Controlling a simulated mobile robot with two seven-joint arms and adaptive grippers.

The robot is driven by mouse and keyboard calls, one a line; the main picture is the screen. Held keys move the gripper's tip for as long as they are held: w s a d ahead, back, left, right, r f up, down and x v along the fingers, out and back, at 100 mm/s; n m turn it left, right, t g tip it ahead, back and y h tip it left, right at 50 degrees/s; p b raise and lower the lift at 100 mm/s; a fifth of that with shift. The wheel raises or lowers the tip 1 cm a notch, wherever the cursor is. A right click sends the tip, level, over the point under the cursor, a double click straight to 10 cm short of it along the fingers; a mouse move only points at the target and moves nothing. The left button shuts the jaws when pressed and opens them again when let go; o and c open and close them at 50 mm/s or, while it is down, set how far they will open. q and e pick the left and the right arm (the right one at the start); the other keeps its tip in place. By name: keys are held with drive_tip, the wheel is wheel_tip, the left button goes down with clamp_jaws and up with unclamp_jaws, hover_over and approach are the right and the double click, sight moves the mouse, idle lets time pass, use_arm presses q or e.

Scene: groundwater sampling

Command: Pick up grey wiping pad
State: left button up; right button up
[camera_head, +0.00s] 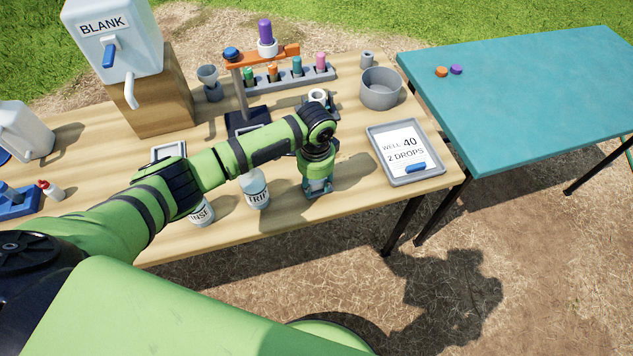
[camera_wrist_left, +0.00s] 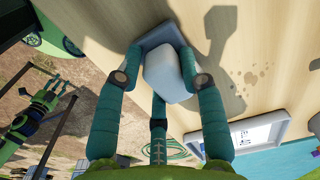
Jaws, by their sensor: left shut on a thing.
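The grey wiping pad (camera_wrist_left: 167,77) shows in the left wrist view as a pale grey block between the teal fingers of my left gripper (camera_wrist_left: 160,82). The fingers are shut on it from both sides. A darker grey flat piece (camera_wrist_left: 160,36) lies just beyond the pad, on or close to the wooden table. In the head view my left gripper (camera_head: 318,187) points down at the table's front edge, and its fingers mostly hide the pad. My right gripper (camera_wrist_left: 45,105) shows small at the left of the wrist view, with its fingers apart and nothing seen between them.
Labelled bottles (camera_head: 256,190) stand just left of my left gripper. A grey tray (camera_head: 436,170) with a card reading "WELL 40 2 DROPS" and a blue piece lies to the right. Behind are a tube rack (camera_head: 290,80) and a grey bowl (camera_head: 380,88).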

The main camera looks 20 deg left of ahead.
sight(319, 183)
use_arm(q)
drive_tip(key=shift+s+a+r, duration=0.1)
drive_tip(key=shift+s, duration=0.05)
drive_tip(key=shift+c, duration=0.7)
drive_tip(key=r, duration=0.2)
drive_tip(key=d+r, duration=0.1)
drive_tip(key=shift+r+b, duration=0.35)
drive_tip(key=shift+r, duration=0.05)
clamp_jaws()
drive_tip(key=s+d+r+b, duration=0.1)
drive_tip(key=s+d+r, duration=0.1)
drive_tip(key=d+r, duration=0.4)
drive_tip(key=d, duration=0.4)
drive_tip(key=shift+d+r+b, duration=0.3)
drive_tip(key=shift+r, duration=0.05)
